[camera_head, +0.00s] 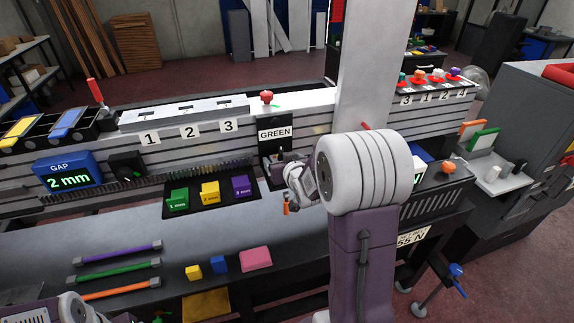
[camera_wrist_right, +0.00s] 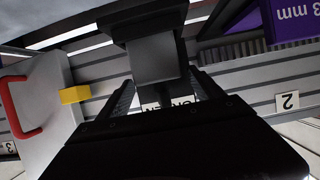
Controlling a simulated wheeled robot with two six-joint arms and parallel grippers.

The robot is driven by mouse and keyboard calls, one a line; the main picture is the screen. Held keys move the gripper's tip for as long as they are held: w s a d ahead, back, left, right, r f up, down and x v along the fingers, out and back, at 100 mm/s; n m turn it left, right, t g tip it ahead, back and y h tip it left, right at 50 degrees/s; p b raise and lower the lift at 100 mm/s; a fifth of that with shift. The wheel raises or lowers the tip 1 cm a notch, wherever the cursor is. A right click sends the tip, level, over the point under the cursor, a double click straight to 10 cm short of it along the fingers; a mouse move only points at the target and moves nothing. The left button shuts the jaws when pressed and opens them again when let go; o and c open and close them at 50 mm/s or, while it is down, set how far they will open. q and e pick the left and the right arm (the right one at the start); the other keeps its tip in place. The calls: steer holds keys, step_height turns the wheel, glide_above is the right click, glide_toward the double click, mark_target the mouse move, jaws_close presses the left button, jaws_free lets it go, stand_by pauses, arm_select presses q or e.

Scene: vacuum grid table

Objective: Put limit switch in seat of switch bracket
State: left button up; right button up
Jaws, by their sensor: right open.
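My right gripper (camera_head: 290,195) is open beside the wall panel, just below the GREEN label (camera_head: 275,133). A small dark fixture (camera_head: 274,166), perhaps the switch bracket, sits under that label, partly hidden by my wrist. In the right wrist view a dark grey block (camera_wrist_right: 153,58) stands in line with my open fingers (camera_wrist_right: 160,98). I cannot tell whether it is the limit switch or the bracket, or whether it touches the fingers. A small orange part (camera_head: 286,208) shows at the gripper's tip. My left arm shows at the lower left edge; its fingers cannot be made out.
Green, yellow and purple gauge blocks (camera_head: 209,192) stand on a black tray left of my right gripper. Purple, green and orange rods (camera_head: 117,272) and a pink block (camera_head: 256,259) lie on the bench. A tall white post (camera_head: 375,70) rises behind my right arm.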

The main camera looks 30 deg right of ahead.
steer(key=b+v, duration=0.3)
steer(key=v, duration=0.7)
steer(key=shift+s, duration=0.25)
steer(key=shift+a, duration=0.1)
steer(key=s+a+f+n+g+y, duration=0.1)
steer(key=s+a+f+g, duration=0.5)
steer(key=f, duration=0.4)
steer(key=s+a+f+n+g+y, duration=0.1)
steer(key=s+a+f+g+y, duration=0.1)
steer(key=s+a+f+g, duration=0.3)
steer(key=s+a+f, duration=0.1)
steer(key=s+f, duration=0.3)
steer(key=f, duration=0.1)
steer(key=shift+a+n+g, duration=0.3)
steer(key=shift+a+g, duration=0.1)
